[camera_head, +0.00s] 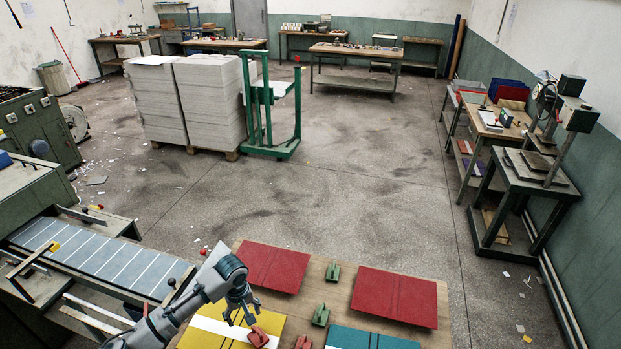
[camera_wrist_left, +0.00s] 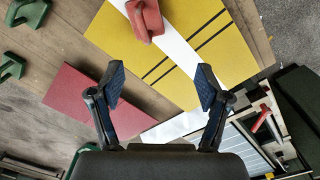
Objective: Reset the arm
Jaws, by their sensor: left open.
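My left gripper (camera_head: 240,303) reaches in from the lower left and hangs over the near left part of the wooden table (camera_head: 322,270). In the left wrist view its two fingers (camera_wrist_left: 160,88) are spread apart with nothing between them. Below it lies a yellow board (camera_head: 208,326) with a white strip; the board also shows in the left wrist view (camera_wrist_left: 188,80). A red block-like piece (camera_head: 258,337) sits on the board close to the fingertips; it shows at the top of the left wrist view (camera_wrist_left: 146,18). My right gripper is not in view.
Red boards (camera_head: 272,267) (camera_head: 395,297), a blue board (camera_head: 365,338), green pieces (camera_head: 320,315) and another red piece (camera_head: 303,342) lie on the table. A feeder machine with a slatted bed (camera_head: 100,258) stands left. Open floor (camera_head: 370,170) lies beyond.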

